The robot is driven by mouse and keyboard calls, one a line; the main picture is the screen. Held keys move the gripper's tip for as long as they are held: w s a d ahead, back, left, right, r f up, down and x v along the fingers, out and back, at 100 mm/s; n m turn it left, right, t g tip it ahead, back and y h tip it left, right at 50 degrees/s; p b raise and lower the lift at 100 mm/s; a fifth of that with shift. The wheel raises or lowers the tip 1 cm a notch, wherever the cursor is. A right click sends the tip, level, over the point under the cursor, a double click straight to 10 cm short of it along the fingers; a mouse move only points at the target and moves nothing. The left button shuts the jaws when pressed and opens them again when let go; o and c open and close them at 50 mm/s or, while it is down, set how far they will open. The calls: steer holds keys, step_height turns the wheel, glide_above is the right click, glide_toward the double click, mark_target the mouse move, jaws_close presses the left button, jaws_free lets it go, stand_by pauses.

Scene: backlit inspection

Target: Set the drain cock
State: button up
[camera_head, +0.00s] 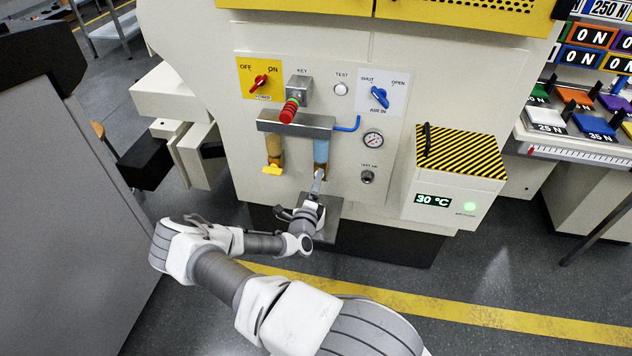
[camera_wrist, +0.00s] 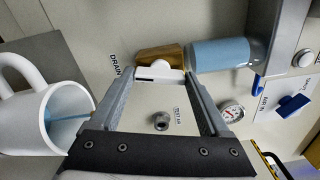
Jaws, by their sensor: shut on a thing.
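The drain cock has a white handle (camera_wrist: 152,73) and a brass body (camera_wrist: 158,54) in the wrist view. It sits at the end of a clear bowl of blue liquid (camera_wrist: 218,54), which also hangs from the panel in the head view (camera_head: 321,150). My gripper (camera_wrist: 162,76) is shut on the white handle, one finger at each end. In the head view my gripper (camera_head: 317,185) reaches the foot of the blue bowl and partly hides the cock. A DRAIN label (camera_wrist: 115,66) is beside it. A white mug (camera_wrist: 25,125) with blue inside stands below the cock.
A second bowl (camera_head: 274,148) with a yellow cock (camera_head: 272,170) hangs left of the blue one. Right are a gauge (camera_head: 373,139), the TEST AIR port (camera_head: 368,177) and a striped box (camera_head: 460,153). Above are the red key (camera_head: 289,110) and blue AIR IN knob (camera_head: 380,97).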

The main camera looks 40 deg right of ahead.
steer(key=shift+s+n, duration=0.1)
steer(key=shift+n, duration=1.6)
steer(key=o, duration=1.2)
steer(key=p+v, duration=0.3)
steer(key=v, duration=1.4)
steer(key=shift+s+a, duration=0.15)
steer(key=shift+s, duration=0.05)
